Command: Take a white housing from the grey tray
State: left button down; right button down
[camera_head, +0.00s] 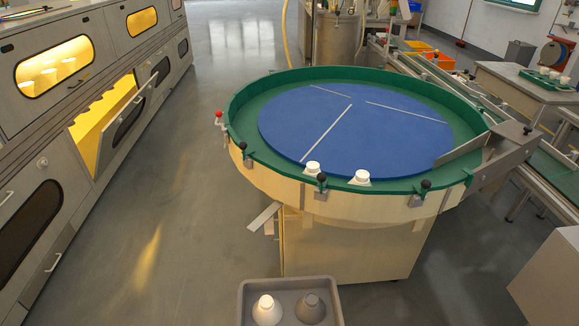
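The grey tray (290,283) is at the bottom edge of the view, cut off by the frame. A white housing (267,310) stands in its left part, narrow end up. A darker grey piece (311,308) of similar shape stands to its right. Two more white pieces, one left (312,168) and one right (362,176), sit on the near edge of the round table. Neither of my grippers is in view.
The round table (350,125) has a blue disc and green rim with black knobs. Grey cabinets (60,110) with lit yellow windows line the left; one door (125,115) is tilted open. A conveyor (550,175) is at right. Floor (190,220) between is clear.

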aim_at(268, 310)
jog(key=j+z, duration=0.3)
jog(key=k+j+z, duration=0.1)
jog(key=j+z, duration=0.2)
jog(key=k+j+z, duration=0.15)
jog(key=j+z, duration=0.15)
